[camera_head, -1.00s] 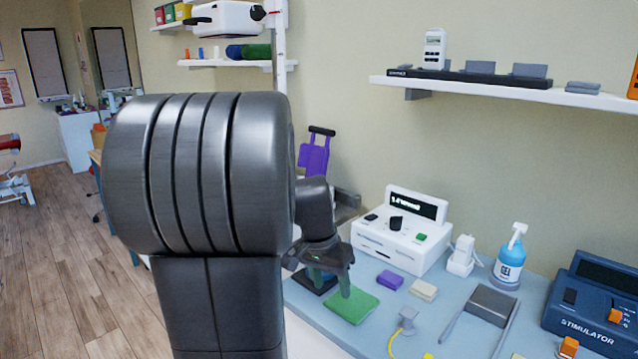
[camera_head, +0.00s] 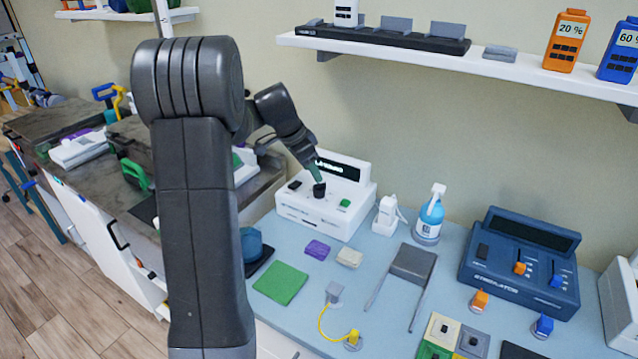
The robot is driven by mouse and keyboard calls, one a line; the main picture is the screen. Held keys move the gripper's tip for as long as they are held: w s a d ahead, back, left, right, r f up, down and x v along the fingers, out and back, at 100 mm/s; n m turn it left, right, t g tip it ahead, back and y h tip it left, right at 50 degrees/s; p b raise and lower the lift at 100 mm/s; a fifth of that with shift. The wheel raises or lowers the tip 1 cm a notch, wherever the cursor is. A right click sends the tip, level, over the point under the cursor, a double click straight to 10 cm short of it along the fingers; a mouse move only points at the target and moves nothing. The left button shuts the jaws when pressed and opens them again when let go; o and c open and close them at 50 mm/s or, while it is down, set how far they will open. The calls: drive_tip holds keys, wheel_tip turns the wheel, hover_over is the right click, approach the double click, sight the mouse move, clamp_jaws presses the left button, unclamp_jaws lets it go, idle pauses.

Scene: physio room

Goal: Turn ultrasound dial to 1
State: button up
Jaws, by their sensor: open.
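The white ultrasound unit (camera_head: 318,221) stands at the back of the blue-grey worktop against the wall. It has a dark display (camera_head: 340,166), a black dial (camera_head: 319,190) in the middle of its top panel, a black switch on the left and a green button (camera_head: 345,203) on the right. My gripper (camera_head: 317,181) points down at the dial from the upper left, its fingertips at or just above the dial's top. The jaws are open. I cannot tell whether they touch the dial. The dial's marks are too small to read.
A white probe holder (camera_head: 386,214) and a blue gel bottle (camera_head: 429,216) stand right of the unit. A purple block (camera_head: 317,250), a cream block (camera_head: 349,257) and a green pad (camera_head: 281,283) lie in front. The blue stimulator (camera_head: 520,262) is further right.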

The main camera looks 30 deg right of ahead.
sight(319, 185)
drive_tip(key=x, duration=0.7)
drive_tip(key=shift+d+f+p, duration=0.1)
drive_tip(key=shift+f+p, duration=0.1)
drive_tip(key=shift+p, duration=0.2)
